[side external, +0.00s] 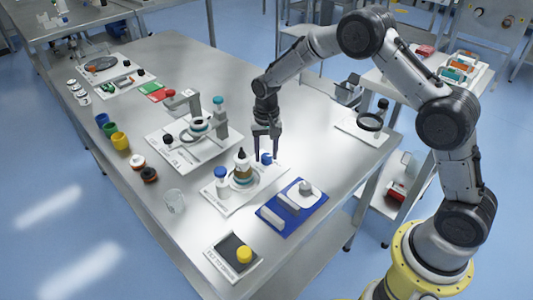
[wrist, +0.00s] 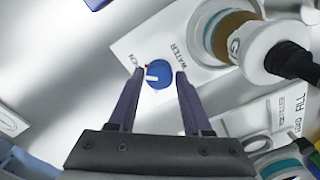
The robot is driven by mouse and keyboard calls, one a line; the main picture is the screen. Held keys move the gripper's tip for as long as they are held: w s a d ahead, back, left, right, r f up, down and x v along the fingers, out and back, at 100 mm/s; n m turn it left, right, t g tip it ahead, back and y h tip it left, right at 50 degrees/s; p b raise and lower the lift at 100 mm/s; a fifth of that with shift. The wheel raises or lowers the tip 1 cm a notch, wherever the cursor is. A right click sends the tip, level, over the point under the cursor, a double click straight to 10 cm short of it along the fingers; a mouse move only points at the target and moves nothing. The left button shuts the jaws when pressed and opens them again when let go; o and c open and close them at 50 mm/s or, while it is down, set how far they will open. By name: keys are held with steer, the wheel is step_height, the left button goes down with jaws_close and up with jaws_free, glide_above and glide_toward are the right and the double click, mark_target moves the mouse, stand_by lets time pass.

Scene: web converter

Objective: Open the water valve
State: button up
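The water valve is a blue round knob (wrist: 159,74) with a white pointer mark, on a white plate (wrist: 205,62) with the printed word WATER beside it and other lettering partly hidden. In the side view the blue knob (side external: 266,158) sits at the plate's right end, just below my gripper. My gripper (side external: 266,157) points down over it with its fingers apart. In the wrist view my gripper (wrist: 158,72) is open, with one finger on each side of the knob. I cannot tell whether the fingers touch it.
A bottle with a black cap (side external: 242,168) and a blue-capped bottle (side external: 221,182) stand left of the knob. A blue board with grey blocks (side external: 290,205) lies in front. A white tray with a stand (side external: 192,140) is further left.

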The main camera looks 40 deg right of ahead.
mark_target(266, 155)
steer(key=shift+o, duration=1.3)
steer(key=shift+f, duration=0.1)
step_height(266, 155, up, 14)
